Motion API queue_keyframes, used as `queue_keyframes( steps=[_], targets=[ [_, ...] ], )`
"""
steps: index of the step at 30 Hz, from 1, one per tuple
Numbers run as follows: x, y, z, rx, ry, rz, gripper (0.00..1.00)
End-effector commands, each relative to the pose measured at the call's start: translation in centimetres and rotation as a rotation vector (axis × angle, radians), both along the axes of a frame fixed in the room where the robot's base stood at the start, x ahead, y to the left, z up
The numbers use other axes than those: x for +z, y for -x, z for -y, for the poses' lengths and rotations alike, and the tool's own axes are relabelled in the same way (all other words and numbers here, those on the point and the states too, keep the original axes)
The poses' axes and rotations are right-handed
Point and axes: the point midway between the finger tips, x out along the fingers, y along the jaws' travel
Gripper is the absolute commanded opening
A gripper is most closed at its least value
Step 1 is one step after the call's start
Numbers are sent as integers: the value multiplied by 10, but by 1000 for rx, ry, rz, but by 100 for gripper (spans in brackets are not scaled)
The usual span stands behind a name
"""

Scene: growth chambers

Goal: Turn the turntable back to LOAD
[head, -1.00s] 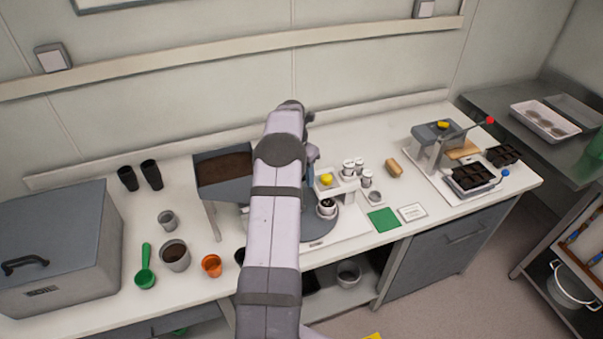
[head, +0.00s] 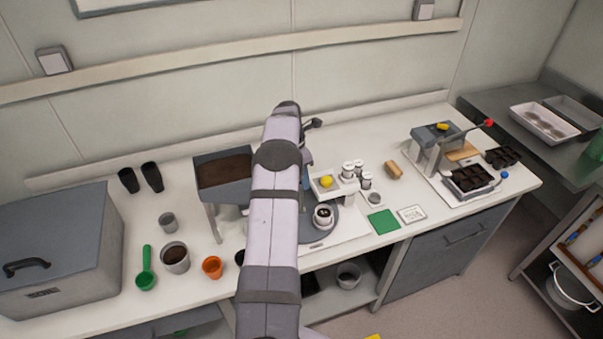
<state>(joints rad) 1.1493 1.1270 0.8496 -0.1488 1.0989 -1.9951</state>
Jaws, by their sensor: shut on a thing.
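The turntable is a dark grey disc (head: 329,233) on a white base plate, mostly hidden behind my arm. A small white pot (head: 323,221) with a dark filling stands upright on its visible right part. My arm runs up the middle of the head view and crosses in front of the turntable. My gripper and its jaws are hidden behind the arm, so I cannot see what they touch. A label on the base plate in front of the disc is too small to read, and no LOAD mark can be made out.
A soil hopper (head: 223,176) stands left of the turntable. A white stand with a yellow knob (head: 326,182) and several small white jars are close on the right. A green square (head: 383,222) lies beyond. An orange pot (head: 212,267) and a green scoop (head: 146,277) are front left.

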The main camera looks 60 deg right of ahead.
Motion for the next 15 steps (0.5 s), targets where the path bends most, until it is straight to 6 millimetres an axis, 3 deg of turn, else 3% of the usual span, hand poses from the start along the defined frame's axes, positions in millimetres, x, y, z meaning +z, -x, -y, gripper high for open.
queue_keyframes(
  steps=[6, 15],
  targets=[
    [0, 0, 0, -112, 0, -2, 20],
    [0, 0, 0, -121, -1, -1, 20]
  ],
)
